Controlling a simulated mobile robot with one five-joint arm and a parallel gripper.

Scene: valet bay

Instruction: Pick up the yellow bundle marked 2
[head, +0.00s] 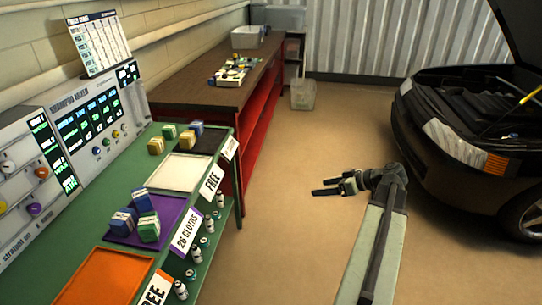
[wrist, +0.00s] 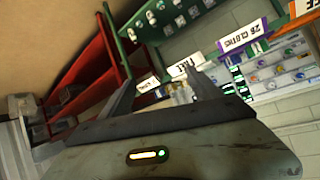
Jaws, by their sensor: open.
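A yellow bundle (head: 155,146) sits on the green shelf top (head: 137,165), left of a black mat (head: 210,141). A second yellow bundle (head: 187,137) sits to its right, by a blue one (head: 196,127) and a green one (head: 169,131). No number is readable on any of them, so I cannot tell which is marked 2. My gripper (head: 318,187) is open and empty over the floor, right of the shelf and well apart from the bundles. It also shows in the wrist view (wrist: 162,82), where no bundle can be made out clearly.
A purple mat (head: 173,208) holds blue and green bundles. White (head: 180,172) and orange (head: 105,278) mats lie bare. Small bottles (head: 195,253) stand on the lower shelf. A red bench (head: 262,120) is behind; a black car (head: 470,140) is right. Floor between is clear.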

